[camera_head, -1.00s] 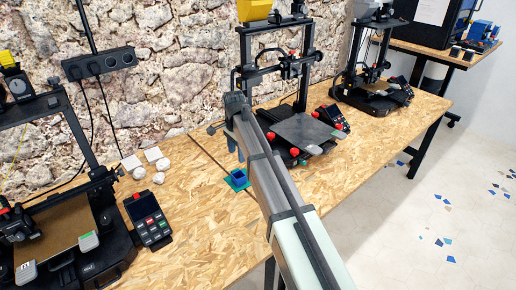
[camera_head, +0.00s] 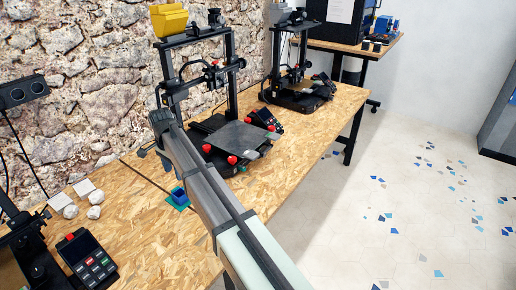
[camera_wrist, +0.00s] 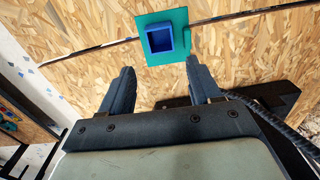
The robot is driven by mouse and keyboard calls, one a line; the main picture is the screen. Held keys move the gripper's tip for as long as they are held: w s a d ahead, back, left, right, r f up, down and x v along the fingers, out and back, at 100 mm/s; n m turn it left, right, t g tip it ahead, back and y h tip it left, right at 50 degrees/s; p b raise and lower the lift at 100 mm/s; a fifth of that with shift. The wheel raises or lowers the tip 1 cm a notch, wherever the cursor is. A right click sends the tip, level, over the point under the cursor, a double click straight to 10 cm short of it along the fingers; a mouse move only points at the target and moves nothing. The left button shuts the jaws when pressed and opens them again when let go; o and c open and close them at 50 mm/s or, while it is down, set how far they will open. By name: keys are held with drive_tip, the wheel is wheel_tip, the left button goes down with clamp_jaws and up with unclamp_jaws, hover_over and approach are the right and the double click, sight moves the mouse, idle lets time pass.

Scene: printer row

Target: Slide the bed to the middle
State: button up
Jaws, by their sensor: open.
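The middle printer's dark grey bed (camera_head: 236,141) shows in the head view, with red knobs at its corners. It sits low, jutting toward the table's front side, over its base. My gripper (camera_head: 163,162) is left of this printer, pointing down over the table, apart from the bed. In the wrist view its two fingers (camera_wrist: 160,66) are spread with nothing between them. The bed cannot be made out in the wrist view. My forearm hides part of the table in front of the printer.
A small blue open box (camera_wrist: 159,38) on a green plate (camera_wrist: 180,17) lies just beyond my fingertips. Another printer (camera_head: 298,95) stands farther right. A keypad (camera_head: 88,260) and white lumps (camera_head: 70,211) lie at left. A dark seam crosses the table.

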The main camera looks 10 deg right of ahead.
sight(268, 149)
drive_tip(key=shift+c, duration=0.3)
